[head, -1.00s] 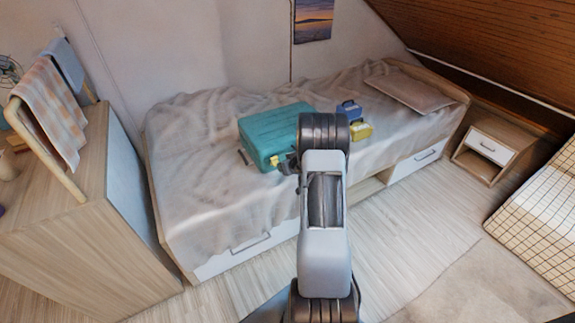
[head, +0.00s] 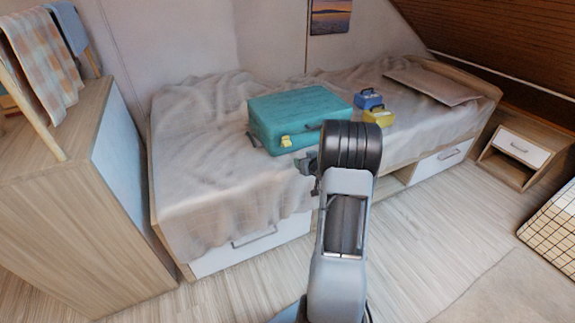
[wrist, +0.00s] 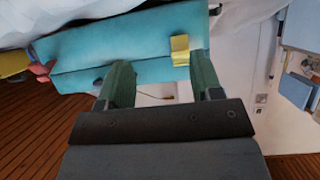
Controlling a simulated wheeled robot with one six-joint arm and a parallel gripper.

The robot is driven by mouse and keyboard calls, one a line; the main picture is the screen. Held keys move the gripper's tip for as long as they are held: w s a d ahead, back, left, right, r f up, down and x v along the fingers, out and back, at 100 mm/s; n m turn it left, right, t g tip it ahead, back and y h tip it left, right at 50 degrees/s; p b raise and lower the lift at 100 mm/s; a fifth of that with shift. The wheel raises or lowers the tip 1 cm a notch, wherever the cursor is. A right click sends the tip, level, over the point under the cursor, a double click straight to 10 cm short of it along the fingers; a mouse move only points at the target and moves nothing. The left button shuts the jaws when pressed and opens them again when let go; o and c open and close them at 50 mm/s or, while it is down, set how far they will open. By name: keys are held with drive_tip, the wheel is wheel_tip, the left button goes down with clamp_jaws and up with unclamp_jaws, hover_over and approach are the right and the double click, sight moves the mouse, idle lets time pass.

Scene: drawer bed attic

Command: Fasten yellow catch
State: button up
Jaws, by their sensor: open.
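A teal case (head: 300,108) lies on the bed. Its yellow catch (head: 286,141) is on the front side, and it also shows in the wrist view (wrist: 180,50); I cannot tell whether it is fastened. My gripper (wrist: 160,64) is open and empty, with its two fingers in front of the case's side. In the wrist view the catch appears between the fingertips, nearer the right one, with no clear contact. In the head view my gripper (head: 307,166) is mostly hidden by my arm, just right of and below the catch.
A blue box (head: 368,99) and a yellow box (head: 379,117) stand right of the case on the rumpled bed cover (head: 195,180). A wooden cabinet (head: 70,190) stands at the left, a nightstand (head: 517,148) at the right.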

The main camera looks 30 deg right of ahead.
sight(287, 143)
drive_tip(key=w+t+b, duration=0.1)
drive_tip(key=w+b, duration=0.2)
drive_tip(key=w, duration=0.1)
drive_tip(key=w+t+b, duration=0.2)
drive_tip(key=w+b, duration=0.1)
drive_tip(key=w, duration=0.1)
drive_tip(key=w+t+b, duration=0.2)
drive_tip(key=w+b, duration=0.1)
drive_tip(key=w, duration=0.1)
drive_tip(key=shift+a+r+n+b, duration=0.1)
drive_tip(key=shift+r+n+b, duration=0.2)
drive_tip(key=shift+r+b, duration=0.05)
drive_tip(key=shift+c, duration=0.3)
